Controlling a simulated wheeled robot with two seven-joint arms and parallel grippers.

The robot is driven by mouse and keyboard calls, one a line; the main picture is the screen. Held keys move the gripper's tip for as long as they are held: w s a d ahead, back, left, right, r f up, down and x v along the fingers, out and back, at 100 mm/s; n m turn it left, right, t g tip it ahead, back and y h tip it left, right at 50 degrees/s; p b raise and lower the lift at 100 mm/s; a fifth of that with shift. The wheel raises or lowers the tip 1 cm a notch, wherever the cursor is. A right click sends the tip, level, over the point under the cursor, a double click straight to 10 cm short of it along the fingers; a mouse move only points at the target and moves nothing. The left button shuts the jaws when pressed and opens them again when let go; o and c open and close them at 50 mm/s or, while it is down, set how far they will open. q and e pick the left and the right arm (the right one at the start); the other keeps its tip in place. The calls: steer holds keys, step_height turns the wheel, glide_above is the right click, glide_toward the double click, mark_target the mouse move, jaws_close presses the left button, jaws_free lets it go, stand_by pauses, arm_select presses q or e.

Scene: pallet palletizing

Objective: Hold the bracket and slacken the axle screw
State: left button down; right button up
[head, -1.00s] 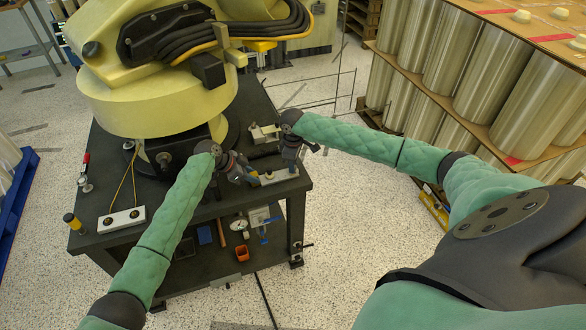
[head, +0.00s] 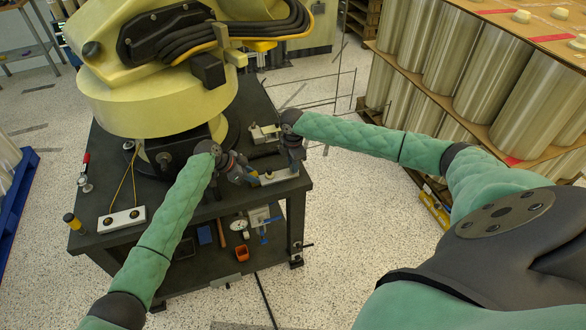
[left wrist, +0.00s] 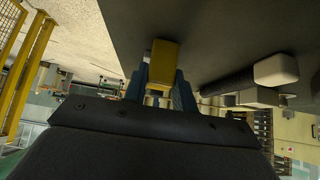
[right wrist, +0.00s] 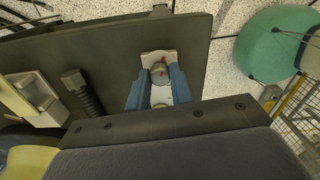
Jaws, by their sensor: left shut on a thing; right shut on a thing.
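My left gripper (head: 251,175) reaches in over the front right part of the dark table. In the left wrist view its blue fingers (left wrist: 160,88) are shut on a yellow block-like piece (left wrist: 162,60). My right gripper (head: 292,166) is close beside it, pointing down. In the right wrist view its blue fingers (right wrist: 158,92) are shut on a small pale metal piece with a round grey part and red marks (right wrist: 160,72). A pale plate-like part (head: 280,176) lies between the two grippers in the head view. I cannot tell surely which piece is the bracket and which the axle screw.
A large yellow robot arm base (head: 150,100) stands on the dark table (head: 190,222). The lower shelf holds an orange cup (head: 242,254) and tools. Tall rolls on a pallet (head: 460,65) stand right.

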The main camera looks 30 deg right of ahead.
steer(key=shift+n, duration=1.2)
steer(key=o, duration=0.5)
steer(key=shift+n, duration=0.4)
steer(key=o, duration=0.5)
steer(key=shift+c, duration=0.2)
step_height(320, 180, up, 12)
